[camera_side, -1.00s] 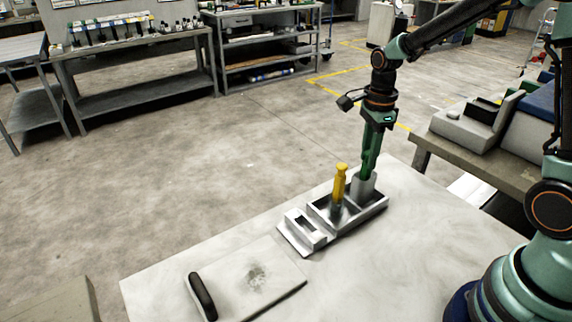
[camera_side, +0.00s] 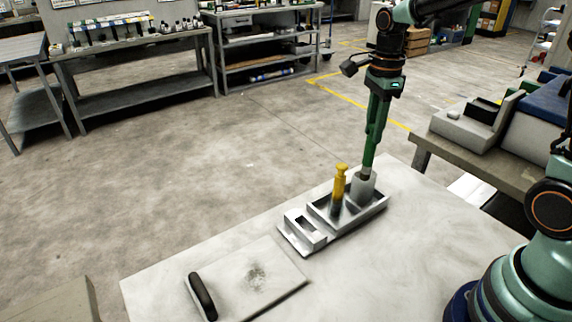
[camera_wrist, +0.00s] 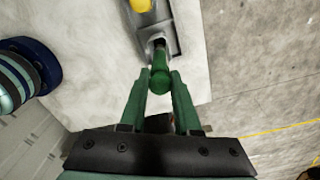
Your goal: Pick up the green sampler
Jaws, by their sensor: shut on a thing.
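The green sampler (camera_side: 371,148) is upright, slightly tilted, above the grey round cup (camera_side: 362,188) at the right end of the holder. Its lower end is at the cup's mouth; I cannot tell whether the tip is still inside. My gripper (camera_side: 377,118) is shut on the sampler's upper part. In the wrist view, the sampler (camera_wrist: 160,62) lies between the two green fingers of my gripper (camera_wrist: 160,82). A yellow-handled tool (camera_side: 340,183) stands in the holder just left of the cup.
The grey holder (camera_side: 313,243) sits on a pale worktop (camera_side: 420,235). A flat board (camera_side: 262,285) with a black handle (camera_side: 201,296) lies at the front left. A side bench with a grey case (camera_side: 462,130) stands at the right. The worktop right of the holder is clear.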

